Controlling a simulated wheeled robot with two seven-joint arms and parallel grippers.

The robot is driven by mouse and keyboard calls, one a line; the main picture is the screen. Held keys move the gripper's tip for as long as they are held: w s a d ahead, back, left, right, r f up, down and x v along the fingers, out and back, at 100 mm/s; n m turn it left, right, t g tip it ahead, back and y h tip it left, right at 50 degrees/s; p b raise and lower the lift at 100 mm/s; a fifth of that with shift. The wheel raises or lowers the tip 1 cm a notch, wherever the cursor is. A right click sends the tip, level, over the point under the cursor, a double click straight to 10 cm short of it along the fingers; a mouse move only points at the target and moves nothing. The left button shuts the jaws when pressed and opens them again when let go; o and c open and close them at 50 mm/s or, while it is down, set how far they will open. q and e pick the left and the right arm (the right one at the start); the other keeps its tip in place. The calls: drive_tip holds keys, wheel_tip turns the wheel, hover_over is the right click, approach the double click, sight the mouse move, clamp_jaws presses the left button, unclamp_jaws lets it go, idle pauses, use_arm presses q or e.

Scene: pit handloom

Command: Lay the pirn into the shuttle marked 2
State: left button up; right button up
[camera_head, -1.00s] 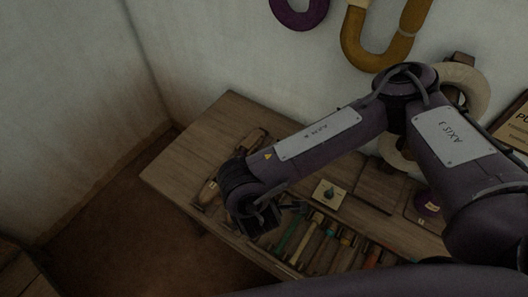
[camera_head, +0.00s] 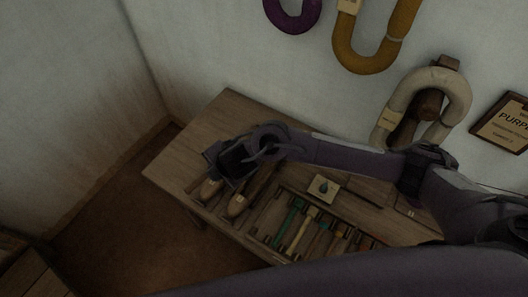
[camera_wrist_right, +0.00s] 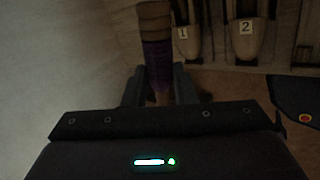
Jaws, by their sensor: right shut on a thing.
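The purple-wound pirn (camera_wrist_right: 158,62) with a brown wooden end is gripped between the fingers of my right gripper (camera_wrist_right: 158,86) in the right wrist view. In the head view my right gripper (camera_head: 228,162) is over the left part of the bench, and the pirn cannot be made out there. The shuttle marked 2 (camera_wrist_right: 246,42) is to the right of the held pirn, apart from it. In the head view that shuttle (camera_head: 237,205) is partly hidden behind the gripper. The shuttle marked 1 (camera_wrist_right: 184,44) lies between it and the pirn. My left gripper is not seen.
The wooden bench (camera_head: 185,150) stands against the wall. A tray (camera_head: 268,213) with several coloured pirns lies right of the shuttles. A small square block (camera_head: 323,188) sits behind it. Yarn hanks, including a cream one (camera_head: 458,84), hang on the wall. The bench's left end is clear.

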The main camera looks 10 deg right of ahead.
drive_tip(key=w+d+f+n+p, duration=0.1)
drive_tip(key=w+d+f, duration=0.1)
drive_tip(key=d, duration=0.3)
drive_tip(key=w+d+f+y+p, duration=0.1)
drive_tip(key=d+f, duration=0.1)
drive_tip(key=d, duration=0.2)
drive_tip(key=w+d+f+n+p, duration=0.1)
drive_tip(key=w+d+f, duration=0.15)
drive_tip(key=d, duration=0.25)
drive_tip(key=shift+g, duration=0.4)
drive_tip(key=f+b, duration=0.2)
drive_tip(key=f, duration=0.1)
drive_tip(key=f+b, duration=0.2)
drive_tip(key=b, duration=0.1)
drive_tip(key=f+b, duration=0.2)
drive_tip(key=f, duration=0.1)
drive_tip(key=shift+s+a+f+b, duration=0.1)
drive_tip(key=shift+s+f+b, duration=0.2)
drive_tip(key=shift+s+b, duration=0.1)
drive_tip(key=o, duration=1)
drive_tip(key=shift+o, duration=0.3)
drive_tip(key=shift+s, duration=0.1)
